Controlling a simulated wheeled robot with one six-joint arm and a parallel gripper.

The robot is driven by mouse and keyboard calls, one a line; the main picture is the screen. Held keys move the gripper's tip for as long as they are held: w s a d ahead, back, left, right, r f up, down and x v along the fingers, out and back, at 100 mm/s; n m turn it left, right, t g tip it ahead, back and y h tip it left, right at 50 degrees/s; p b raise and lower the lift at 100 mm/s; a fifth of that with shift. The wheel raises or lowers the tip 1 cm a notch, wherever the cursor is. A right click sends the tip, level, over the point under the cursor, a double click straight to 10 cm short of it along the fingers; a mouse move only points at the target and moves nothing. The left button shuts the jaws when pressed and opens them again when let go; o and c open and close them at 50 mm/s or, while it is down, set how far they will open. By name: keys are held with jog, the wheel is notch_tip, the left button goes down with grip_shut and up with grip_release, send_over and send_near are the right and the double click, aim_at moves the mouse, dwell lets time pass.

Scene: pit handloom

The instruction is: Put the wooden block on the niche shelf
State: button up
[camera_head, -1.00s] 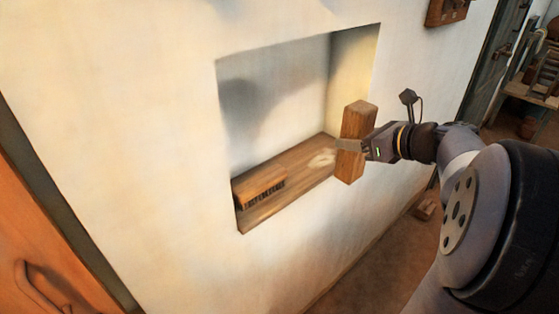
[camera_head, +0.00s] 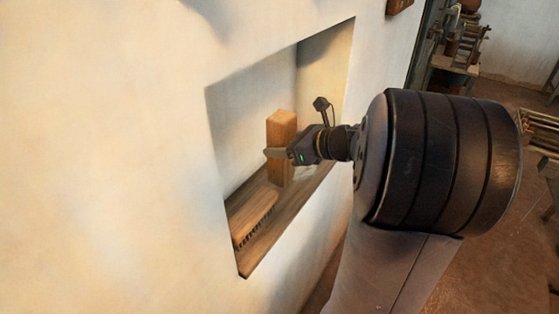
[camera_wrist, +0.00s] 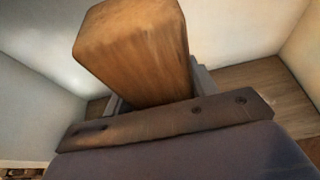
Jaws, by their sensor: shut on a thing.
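The wooden block (camera_head: 281,130) is upright inside the wall niche, over the niche shelf (camera_head: 262,251). My gripper (camera_head: 276,154) is shut on the block at about its middle height. The block's lower end is close to the shelf; I cannot tell whether it touches. In the wrist view the block (camera_wrist: 135,50) stands between my fingers, which are mostly hidden behind the gripper body. The shelf (camera_wrist: 262,88) shows to the right of the block there.
A wooden brush (camera_head: 255,216) lies on the shelf at the near left, in front of the block. The niche's right side wall (camera_head: 325,70) rises behind my gripper. Shelf room beyond the block is partly hidden by my gripper. A bench with wooden things (camera_head: 458,55) stands far right.

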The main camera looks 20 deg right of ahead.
aim_at(282, 160)
jog(key=shift+f, duration=2)
jog(key=shift+f, duration=0.1)
jog(key=shift+f, duration=0.2)
jog(key=o, duration=1.2)
jog(key=shift+r, duration=0.1)
jog(key=shift+r, duration=0.2)
jog(key=shift+s+d+r, duration=0.1)
jog(key=shift+s+d, duration=0.05)
jog(key=shift+s, duration=0.05)
jog(key=b+v, duration=0.1)
jog(key=v, duration=1)
jog(key=shift+s+d, duration=0.1)
jog(key=shift+s, duration=0.15)
